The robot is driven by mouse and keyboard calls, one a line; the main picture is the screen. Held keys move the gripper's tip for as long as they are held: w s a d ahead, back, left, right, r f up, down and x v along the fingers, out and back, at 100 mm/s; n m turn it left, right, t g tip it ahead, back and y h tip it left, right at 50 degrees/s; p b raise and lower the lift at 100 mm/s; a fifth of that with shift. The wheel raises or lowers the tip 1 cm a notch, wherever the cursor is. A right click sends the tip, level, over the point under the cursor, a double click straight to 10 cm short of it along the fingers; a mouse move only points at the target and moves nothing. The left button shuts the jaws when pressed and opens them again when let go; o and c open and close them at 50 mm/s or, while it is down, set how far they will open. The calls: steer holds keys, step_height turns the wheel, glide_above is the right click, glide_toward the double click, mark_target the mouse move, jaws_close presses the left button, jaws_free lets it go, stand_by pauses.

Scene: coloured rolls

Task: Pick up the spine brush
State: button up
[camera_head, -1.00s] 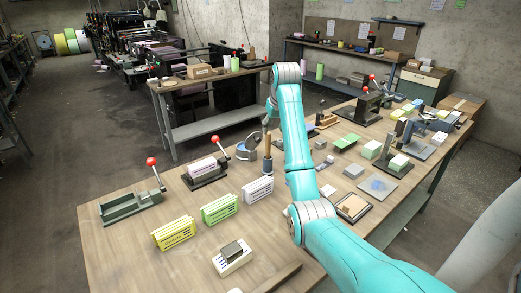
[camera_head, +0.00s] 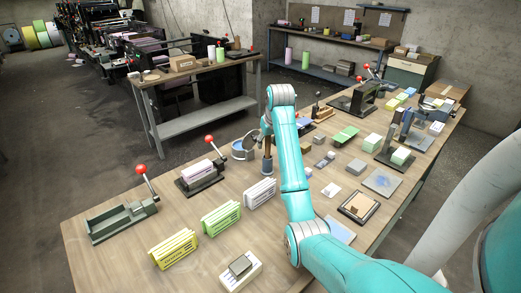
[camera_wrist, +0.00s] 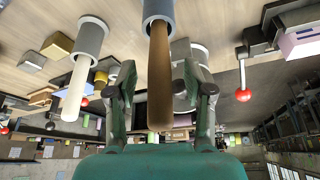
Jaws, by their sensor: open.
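A brown wooden handle (camera_wrist: 159,70), which looks like the spine brush, stands in a grey cup (camera_wrist: 158,9). Its brush end is hidden in the cup. In the head view the brown handle (camera_head: 267,147) stands upright just left of my arm. My gripper (camera_wrist: 160,76) is open, with one finger on each side of the handle in the wrist view. I cannot tell whether either finger touches it. In the head view my gripper is mostly hidden behind my wrist.
A second grey cup (camera_wrist: 91,36) with a white handle (camera_wrist: 75,90) stands close by. A round blue-grey tin (camera_head: 243,149), a red-knobbed press (camera_head: 200,175) and a white stack (camera_head: 260,193) are near the handle.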

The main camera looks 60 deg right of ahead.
steer(key=shift+d+f, duration=0.1)
steer(key=shift+f, duration=0.1)
jaws_close()
